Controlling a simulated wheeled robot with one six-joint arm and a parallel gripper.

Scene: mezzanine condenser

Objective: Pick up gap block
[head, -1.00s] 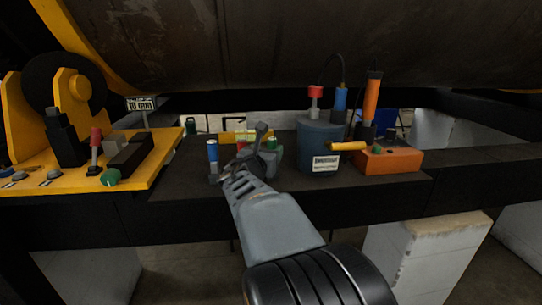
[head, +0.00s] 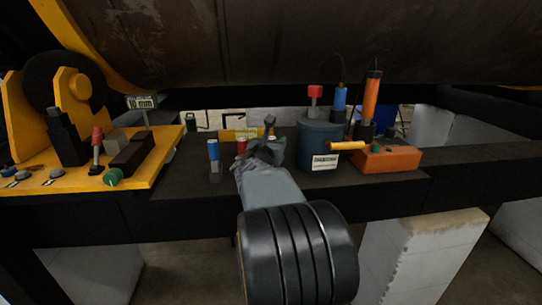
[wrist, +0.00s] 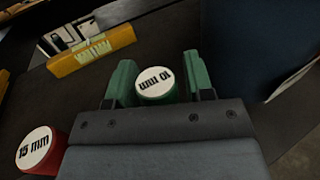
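The gap block labelled 10 mm, a short green cylinder with a white top (wrist: 156,83), stands between the fingers of my gripper (wrist: 159,76) in the wrist view. The fingers have green pads and are open on either side of it. A narrow gap shows at the right finger; whether the left finger touches is unclear. A red block labelled 15 mm (wrist: 37,150) stands at lower left, outside the fingers. In the head view my gripper (head: 266,146) is over the dark beam and hides the green block. The red block (head: 241,147) partly shows behind it.
A dark blue bucket (head: 319,143) is close on the right, with an orange box (head: 388,160) beyond. A yellow labelled bar (wrist: 92,51) lies behind.

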